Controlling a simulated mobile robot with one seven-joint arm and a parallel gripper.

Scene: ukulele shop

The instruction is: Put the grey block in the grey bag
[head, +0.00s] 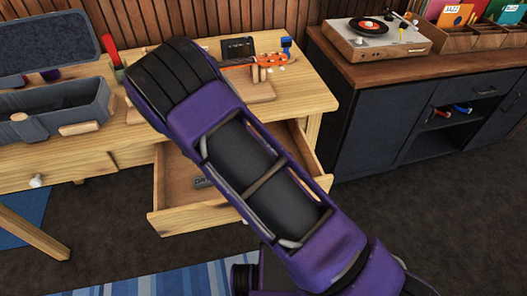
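A grey, open, felt-like container (52,112) stands on the wooden workbench at the left, with its lid (45,42) raised behind it. It is the only thing in view that could be the grey bag. A small grey piece with dark lettering (203,182) shows in the open drawer, partly hidden by my purple arm. I cannot tell whether it is the grey block. No other grey block is clear. My arm crosses the middle of the view over the bench and drawer. My gripper's fingers are not visible.
The bench drawer (190,222) is pulled out into the floor space. A dark cabinet (385,125) bearing a turntable (372,40) stands right. Carpet in front is mostly clear.

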